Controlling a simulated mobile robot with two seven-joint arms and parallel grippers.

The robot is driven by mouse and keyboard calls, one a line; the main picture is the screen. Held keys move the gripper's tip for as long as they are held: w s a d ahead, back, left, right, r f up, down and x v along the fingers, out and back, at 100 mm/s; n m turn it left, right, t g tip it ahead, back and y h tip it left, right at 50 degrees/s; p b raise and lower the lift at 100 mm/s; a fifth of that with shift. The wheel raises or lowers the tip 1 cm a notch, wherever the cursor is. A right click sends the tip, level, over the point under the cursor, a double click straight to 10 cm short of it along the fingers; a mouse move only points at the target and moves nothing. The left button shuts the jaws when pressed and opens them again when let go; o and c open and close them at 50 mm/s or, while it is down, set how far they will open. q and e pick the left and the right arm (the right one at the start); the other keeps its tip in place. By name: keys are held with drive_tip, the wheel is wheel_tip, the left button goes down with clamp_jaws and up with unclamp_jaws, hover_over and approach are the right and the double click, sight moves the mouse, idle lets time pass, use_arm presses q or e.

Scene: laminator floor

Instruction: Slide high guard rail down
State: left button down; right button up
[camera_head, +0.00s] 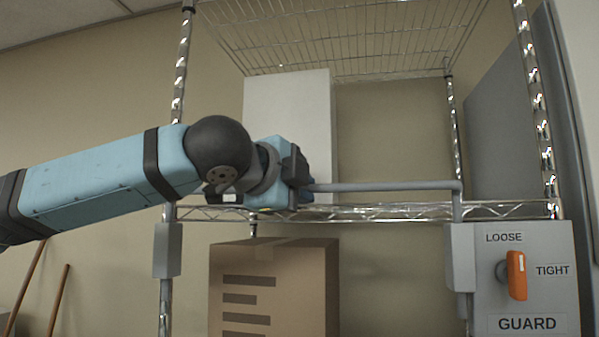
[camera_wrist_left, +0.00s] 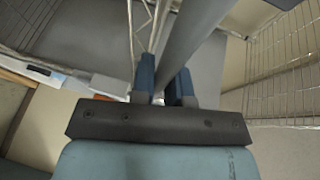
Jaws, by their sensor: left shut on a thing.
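The guard rail (camera_head: 385,187) is a grey bar running across the front of the wire rack, just above the middle shelf's front edge. Its right end bends down into a grey bracket (camera_head: 460,257) on the right post. My left gripper (camera_head: 303,181) is shut on the rail near its middle, and the arm hides the rail's left part. In the left wrist view the rail (camera_wrist_left: 195,35) passes between the two blue fingers (camera_wrist_left: 167,92). An orange knob (camera_head: 516,275) on the GUARD panel (camera_head: 540,240) stands upright between the LOOSE and TIGHT labels. My right gripper is not in view.
A white box (camera_head: 287,105) stands on the middle shelf (camera_head: 400,211) behind the rail. A cardboard box (camera_head: 275,290) is below. A wire shelf (camera_head: 350,35) is above. Chrome posts stand left and right. Wooden poles (camera_head: 58,300) lean at lower left.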

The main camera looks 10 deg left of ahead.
use_arm(q)
wheel_tip(320, 180, down, 3)
drive_tip(key=shift+f+b, duration=0.2)
drive_tip(key=shift+b, duration=0.35)
drive_tip(key=shift+d+f, duration=0.1)
drive_tip(key=shift+f, duration=0.1)
drive_tip(key=c, duration=1.1)
unclamp_jaws()
drive_tip(key=shift+f, duration=0.1)
drive_tip(key=shift+c, duration=0.2)
drive_tip(key=b+v, duration=0.1)
drive_tip(key=v, duration=1.3)
